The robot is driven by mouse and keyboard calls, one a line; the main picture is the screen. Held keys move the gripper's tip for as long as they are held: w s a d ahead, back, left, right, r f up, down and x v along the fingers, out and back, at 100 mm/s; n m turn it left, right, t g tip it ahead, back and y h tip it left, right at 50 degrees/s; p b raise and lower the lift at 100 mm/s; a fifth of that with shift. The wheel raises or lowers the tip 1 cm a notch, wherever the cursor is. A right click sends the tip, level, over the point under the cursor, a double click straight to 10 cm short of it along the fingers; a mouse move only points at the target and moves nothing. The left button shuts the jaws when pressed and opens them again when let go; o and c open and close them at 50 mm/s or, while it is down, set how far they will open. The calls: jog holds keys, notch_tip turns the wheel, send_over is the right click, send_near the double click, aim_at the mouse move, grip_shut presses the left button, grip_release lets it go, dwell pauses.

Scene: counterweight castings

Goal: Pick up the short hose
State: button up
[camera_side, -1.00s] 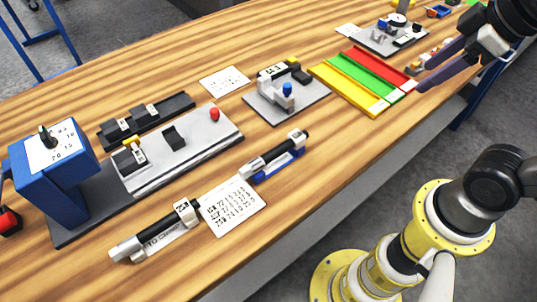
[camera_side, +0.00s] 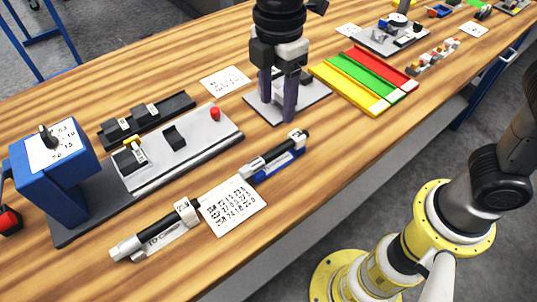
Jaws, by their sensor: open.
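I cannot pick out a short hose for certain in the side view. My gripper (camera_side: 277,108) points down with its two purple fingers apart and nothing seen between them. It is over or just in front of the grey plate (camera_side: 311,97) with a small fixture, which it largely hides. A black and silver rod-shaped tool (camera_side: 262,163) lies on a blue holder (camera_side: 283,166) in front of the gripper. A longer black and silver tool (camera_side: 157,234) lies at the front left.
A blue box with a dial (camera_side: 62,150) stands at left beside a grey base with a red knob (camera_side: 214,114). Black blocks (camera_side: 147,118) sit in a rail behind. Yellow, green and red trays (camera_side: 345,92) are right of my gripper. A printed card (camera_side: 233,208) lies in front.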

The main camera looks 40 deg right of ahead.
send_over(278, 148)
notch_tip(278, 148, down, 7)
jog(key=shift+w+a+r, duration=0.1)
jog(key=shift+f, duration=2.85)
grip_shut()
